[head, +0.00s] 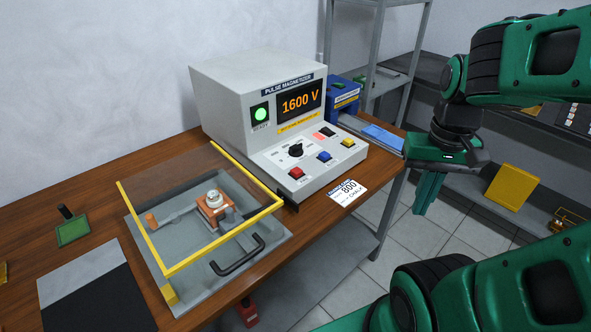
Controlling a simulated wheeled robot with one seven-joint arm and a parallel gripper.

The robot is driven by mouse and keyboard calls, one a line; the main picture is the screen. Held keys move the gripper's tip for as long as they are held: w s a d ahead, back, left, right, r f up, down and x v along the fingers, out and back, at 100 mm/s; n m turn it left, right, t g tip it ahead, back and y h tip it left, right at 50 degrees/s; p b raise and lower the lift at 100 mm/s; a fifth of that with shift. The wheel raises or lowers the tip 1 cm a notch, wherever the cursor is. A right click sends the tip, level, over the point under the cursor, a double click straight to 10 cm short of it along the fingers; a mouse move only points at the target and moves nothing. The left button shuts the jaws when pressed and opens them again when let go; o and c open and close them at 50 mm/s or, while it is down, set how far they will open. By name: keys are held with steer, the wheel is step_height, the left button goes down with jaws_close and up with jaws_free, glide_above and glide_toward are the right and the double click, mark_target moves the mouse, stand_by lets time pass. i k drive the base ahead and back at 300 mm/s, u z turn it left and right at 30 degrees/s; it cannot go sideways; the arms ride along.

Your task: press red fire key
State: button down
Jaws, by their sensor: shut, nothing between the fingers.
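The red key (296,173) is at the front left of the sloped panel on the white pulse magnetizer (232,98). A blue key (324,156) and a yellow key (348,142) sit to its right, and a black knob (295,150) is behind it. The display (300,101) reads 1600 V, and a green lamp (260,115) is lit. My gripper (424,208) hangs pointing down, right of the table edge and well apart from the red key. Its fingers are shut with nothing between them.
A clear, yellow-edged cover (220,254) stands over a fixture at the table's front left. A card reading 800 (347,192) lies near the table edge. A blue device (343,95) is behind the magnetizer. Grey shelves (402,95) stand behind.

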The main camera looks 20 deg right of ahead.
mark_target(297, 172)
steer(key=u, duration=0.35)
steer(key=k, duration=0.85)
steer(key=z, duration=0.3)
steer(key=i, duration=0.5)
